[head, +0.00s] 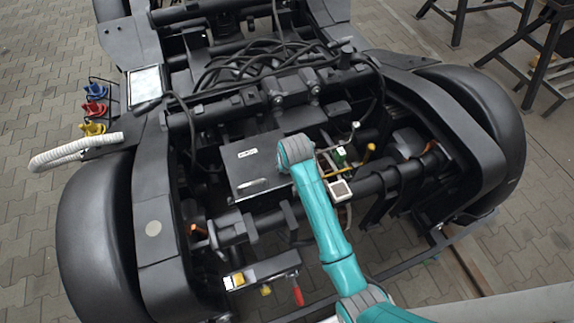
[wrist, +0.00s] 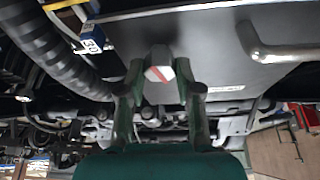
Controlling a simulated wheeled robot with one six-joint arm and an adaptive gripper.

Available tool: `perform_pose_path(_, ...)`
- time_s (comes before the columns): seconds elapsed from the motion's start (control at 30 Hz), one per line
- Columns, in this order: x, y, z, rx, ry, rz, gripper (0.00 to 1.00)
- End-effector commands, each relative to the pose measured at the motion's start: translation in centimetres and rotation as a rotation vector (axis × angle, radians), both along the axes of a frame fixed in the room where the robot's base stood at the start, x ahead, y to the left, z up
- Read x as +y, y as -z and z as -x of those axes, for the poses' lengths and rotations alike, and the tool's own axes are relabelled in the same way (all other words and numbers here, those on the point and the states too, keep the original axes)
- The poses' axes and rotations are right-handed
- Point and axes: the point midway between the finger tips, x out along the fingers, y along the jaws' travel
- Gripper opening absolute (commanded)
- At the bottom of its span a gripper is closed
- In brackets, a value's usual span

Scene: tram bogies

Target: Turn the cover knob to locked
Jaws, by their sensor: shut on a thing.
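The cover is a dark grey flat panel (wrist: 215,40) in the wrist view. A pale knob (wrist: 158,73) with a diagonal red stripe stands out from it. My gripper (wrist: 160,88) is shut on the knob, one green finger on each side. In the head view a dark box (head: 250,165) with a small white label sits in the middle of the bogie. The end of my teal arm is at its right edge. My fingers and the knob are hidden there. I cannot read a locked mark in either view.
A metal handle (wrist: 283,52) sticks out of the panel, right of the knob. A ribbed dark hose (wrist: 55,45) and a blue block (wrist: 92,38) lie to the left. In the head view, black cables (head: 255,65) run behind the box and a red-handled lever (head: 298,294) is in front.

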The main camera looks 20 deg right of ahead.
Motion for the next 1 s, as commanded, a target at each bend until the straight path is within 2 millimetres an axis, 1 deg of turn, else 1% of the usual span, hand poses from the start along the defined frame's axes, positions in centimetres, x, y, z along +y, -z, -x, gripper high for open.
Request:
perform_pose_path(0.2,0.16,0.01,-0.03,0.001,0.151,0.000,0.00)
perform_pose_path(0.4,0.12,0.01,-0.02,0.001,0.245,0.000,0.00)
perform_pose_path(0.6,0.15,0.04,-0.01,0.002,0.290,-0.001,0.00)
perform_pose_path(1.0,0.15,0.05,0.00,0.002,0.303,-0.001,0.00)
